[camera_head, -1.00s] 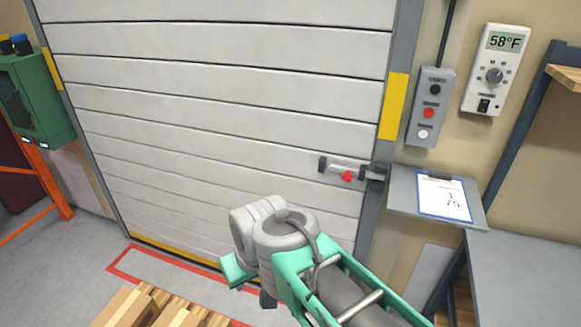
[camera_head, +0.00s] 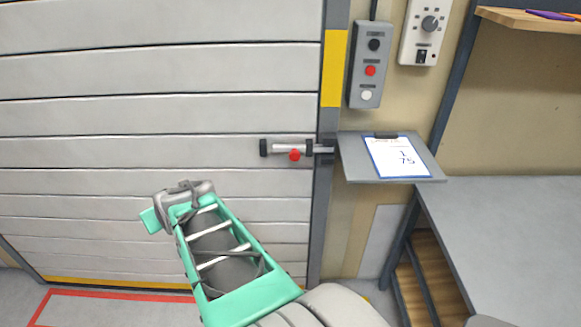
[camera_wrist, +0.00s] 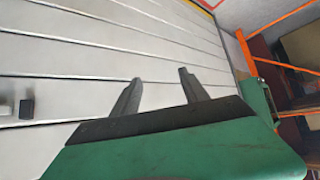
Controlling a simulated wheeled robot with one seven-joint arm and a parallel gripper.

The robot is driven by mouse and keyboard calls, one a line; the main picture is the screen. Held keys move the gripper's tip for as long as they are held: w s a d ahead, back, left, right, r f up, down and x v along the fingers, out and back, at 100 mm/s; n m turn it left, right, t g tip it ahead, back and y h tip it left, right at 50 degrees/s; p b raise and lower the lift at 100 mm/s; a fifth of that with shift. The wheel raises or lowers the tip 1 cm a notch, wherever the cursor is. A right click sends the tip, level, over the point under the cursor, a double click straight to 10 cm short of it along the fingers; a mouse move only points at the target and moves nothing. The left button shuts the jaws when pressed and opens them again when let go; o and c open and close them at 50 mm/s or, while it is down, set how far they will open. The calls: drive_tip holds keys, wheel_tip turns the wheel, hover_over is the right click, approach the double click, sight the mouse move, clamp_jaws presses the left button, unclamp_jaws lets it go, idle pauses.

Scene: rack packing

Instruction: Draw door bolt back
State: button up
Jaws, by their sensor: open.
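The door bolt (camera_head: 276,147) is a light metal bar with a red knob (camera_head: 295,155), held in dark brackets on the white slatted door (camera_head: 150,120). The bar's right end reaches into a dark catch on the grey door frame (camera_head: 327,160). In the wrist view, the door fills the left and middle, and a small dark bracket (camera_wrist: 26,108) shows at the left edge. My gripper (camera_wrist: 160,76) is open and empty in front of the door slats, apart from the bolt. In the head view my arm is below and left of the bolt, and the fingers are hidden.
A grey shelf with a clipboard (camera_head: 400,157) juts out just right of the bolt. A button box (camera_head: 369,65) and a thermostat (camera_head: 424,30) hang above it. A grey table (camera_head: 510,220) stands at right. An orange rack (camera_wrist: 245,50) shows in the wrist view.

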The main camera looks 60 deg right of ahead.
drive_tip(key=s+d+f+m+t+h+b, duration=0.1)
drive_tip(key=d+f+h, duration=0.1)
drive_tip(key=d, duration=0.4)
drive_tip(key=s+d+f+m+h+b, duration=0.1)
drive_tip(key=d+f, duration=0.1)
drive_tip(key=d, duration=0.3)
drive_tip(key=m+g+h+b, duration=0.2)
drive_tip(key=m+h+b, duration=0.4)
drive_tip(key=h, duration=0.4)
approach(295, 157)
drive_tip(key=p+x, duration=0.1)
drive_tip(key=x, duration=0.2)
drive_tip(key=shift+m, duration=0.4)
drive_tip(key=p+x, duration=0.1)
drive_tip(key=x, duration=0.6)
drive_tip(key=shift+r, duration=0.1)
drive_tip(key=shift+w+d, duration=0.2)
drive_tip(key=shift+d, duration=0.15)
drive_tip(key=shift+c, duration=0.2)
clamp_jaws()
